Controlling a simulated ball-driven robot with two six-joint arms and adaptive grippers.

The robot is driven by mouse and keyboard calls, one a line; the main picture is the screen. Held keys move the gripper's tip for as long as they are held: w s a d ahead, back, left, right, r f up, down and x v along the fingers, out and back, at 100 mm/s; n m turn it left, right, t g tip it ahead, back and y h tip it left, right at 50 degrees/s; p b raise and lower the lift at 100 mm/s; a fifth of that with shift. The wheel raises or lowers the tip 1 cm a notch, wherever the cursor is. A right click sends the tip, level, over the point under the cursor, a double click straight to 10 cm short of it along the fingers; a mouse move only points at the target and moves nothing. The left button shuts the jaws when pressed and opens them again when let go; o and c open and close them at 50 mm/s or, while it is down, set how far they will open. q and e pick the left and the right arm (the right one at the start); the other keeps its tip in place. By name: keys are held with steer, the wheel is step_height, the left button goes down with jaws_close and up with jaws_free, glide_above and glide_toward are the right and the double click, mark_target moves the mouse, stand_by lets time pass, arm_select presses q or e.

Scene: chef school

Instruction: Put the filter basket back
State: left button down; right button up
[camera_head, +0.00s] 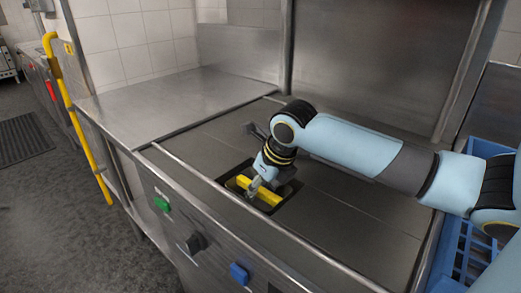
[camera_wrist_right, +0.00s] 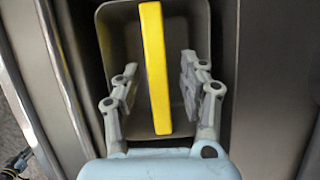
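The filter basket (camera_wrist_right: 117,42) is a grey, rounded rectangular box with a yellow bar handle (camera_wrist_right: 154,68) across its top. In the head view the yellow handle (camera_head: 269,197) shows within a dark rectangular opening (camera_head: 292,192) in the steel counter; I cannot tell how deep the basket sits. My right gripper (camera_head: 262,183) points down over it. In the right wrist view, the right gripper (camera_wrist_right: 158,74) is open, with one finger on each side of the handle and a gap on both sides. My left gripper is not in view.
A front panel holds a green button (camera_head: 161,204), a black knob (camera_head: 196,242) and a blue button (camera_head: 239,273). A steel rail (camera_head: 215,186) runs along the counter's front edge. A blue crate (camera_head: 462,245) stands at the right. The steel worktop (camera_head: 175,103) at the left is clear.

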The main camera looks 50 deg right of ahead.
steer(key=v, duration=1)
steer(key=shift+d+r, duration=0.1)
steer(key=shift+r, duration=0.1)
steer(key=shift+v, duration=0.85)
steer(key=shift+f, duration=0.15)
